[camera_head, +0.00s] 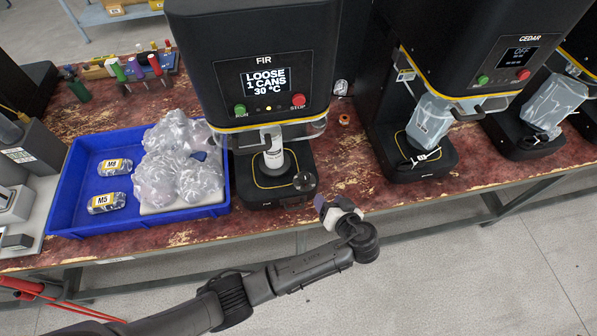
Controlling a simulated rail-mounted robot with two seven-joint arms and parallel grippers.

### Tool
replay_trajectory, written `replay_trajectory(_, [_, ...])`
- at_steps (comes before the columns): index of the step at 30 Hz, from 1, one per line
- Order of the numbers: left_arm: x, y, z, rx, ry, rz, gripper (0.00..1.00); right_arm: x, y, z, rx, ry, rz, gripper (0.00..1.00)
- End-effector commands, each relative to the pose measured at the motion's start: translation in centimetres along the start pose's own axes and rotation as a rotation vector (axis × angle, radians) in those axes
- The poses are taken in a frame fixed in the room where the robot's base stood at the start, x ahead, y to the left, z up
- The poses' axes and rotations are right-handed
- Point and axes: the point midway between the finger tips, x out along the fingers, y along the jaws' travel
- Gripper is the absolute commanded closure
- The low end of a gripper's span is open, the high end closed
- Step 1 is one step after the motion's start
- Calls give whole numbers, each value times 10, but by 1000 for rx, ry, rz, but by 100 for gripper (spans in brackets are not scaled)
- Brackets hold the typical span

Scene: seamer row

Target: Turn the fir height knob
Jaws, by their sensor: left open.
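The FIR seamer (255,55) is a black machine with a lit screen reading "LOOSE 1 CANS 30 °C". A white can (274,153) stands upright under its head, above the black base. A dark round knob (304,181), which looks like the height knob, sits at the front right of that base. My left gripper (322,204) is open and empty. In the picture it is just below and right of the knob, with a gap between them. Its fingers are small and partly hidden by its own body. My right gripper is out of view.

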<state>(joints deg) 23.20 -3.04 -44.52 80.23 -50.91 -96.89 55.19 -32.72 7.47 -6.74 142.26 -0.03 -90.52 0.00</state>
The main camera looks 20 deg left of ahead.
Motion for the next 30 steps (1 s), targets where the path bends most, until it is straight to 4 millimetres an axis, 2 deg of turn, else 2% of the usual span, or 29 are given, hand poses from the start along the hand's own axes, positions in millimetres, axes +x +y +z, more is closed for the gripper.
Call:
replay_trajectory(3, [0,-7,-5,-214,41,-43,41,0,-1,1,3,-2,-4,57])
replay_trajectory(6, [0,-9,-5,-348,46,-48,41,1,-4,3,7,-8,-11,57])
replay_trajectory(14, [5,-10,-5,-503,48,-48,41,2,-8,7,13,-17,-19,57])
replay_trajectory(20, [31,-12,-6,-508,49,-49,41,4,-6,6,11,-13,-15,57])
replay_trajectory(30, [94,-14,-8,-506,47,-48,41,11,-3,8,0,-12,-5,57])
